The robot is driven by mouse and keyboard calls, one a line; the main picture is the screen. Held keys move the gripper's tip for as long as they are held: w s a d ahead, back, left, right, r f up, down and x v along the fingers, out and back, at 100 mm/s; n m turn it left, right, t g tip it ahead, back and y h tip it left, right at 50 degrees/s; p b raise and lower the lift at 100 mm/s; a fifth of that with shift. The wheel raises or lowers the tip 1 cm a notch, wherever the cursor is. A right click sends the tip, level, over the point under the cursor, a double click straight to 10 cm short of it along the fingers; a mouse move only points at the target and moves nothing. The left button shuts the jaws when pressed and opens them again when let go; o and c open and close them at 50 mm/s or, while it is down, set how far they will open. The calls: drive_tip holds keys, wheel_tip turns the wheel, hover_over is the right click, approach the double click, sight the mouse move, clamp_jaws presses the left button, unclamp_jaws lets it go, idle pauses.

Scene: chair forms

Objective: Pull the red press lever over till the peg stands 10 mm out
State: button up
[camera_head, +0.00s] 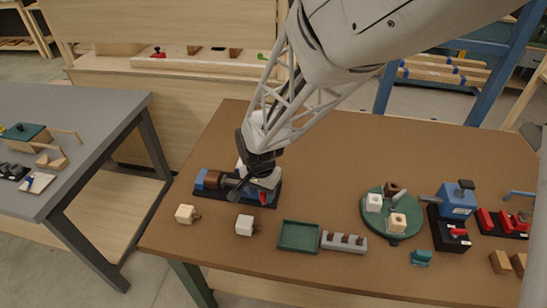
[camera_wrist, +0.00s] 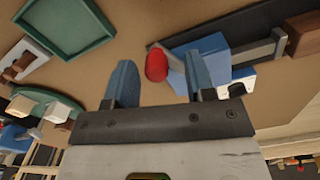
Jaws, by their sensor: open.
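The press (camera_head: 272,203) stands at the left of the brown table, on a dark base with a blue block and a brown block at its left end. Its red lever (camera_head: 263,198) shows just below my gripper, and its rounded red tip shows in the wrist view (camera_wrist: 156,66). My gripper (camera_wrist: 160,80) is open, with the red tip between its two blue fingers, nearer the left one; I see no clear contact. The press's blue body (camera_wrist: 206,52) lies behind the right finger. My wrist and fingers hide much of the press in the head view, and I cannot make out how far the peg stands out.
Two pale blocks with pegs, one at the left (camera_head: 185,214) and one nearer the middle (camera_head: 245,225), lie in front of the press. A green tray (camera_head: 298,237) and a grey rack (camera_head: 344,242) are right of them. A green turntable (camera_head: 395,226) and a blue device (camera_head: 458,201) stand farther right.

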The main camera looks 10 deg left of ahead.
drive_tip(key=shift+r, duration=3.1)
drive_tip(key=shift+c, duration=0.5)
drive_tip(key=shift+d, duration=0.25)
drive_tip(key=c, duration=0.7)
drive_tip(key=shift+d+n, duration=0.25)
drive_tip(key=shift+n, duration=0.05)
clamp_jaws()
drive_tip(key=d+r+n+t+y, duration=0.1)
drive_tip(key=d+n+t+y, duration=0.1)
drive_tip(key=d+n+y, duration=0.5)
drive_tip(key=shift+w+d+r+n, duration=0.4)
drive_tip(key=shift+d+n, duration=0.4)
drive_tip(key=shift+d, duration=1.95)
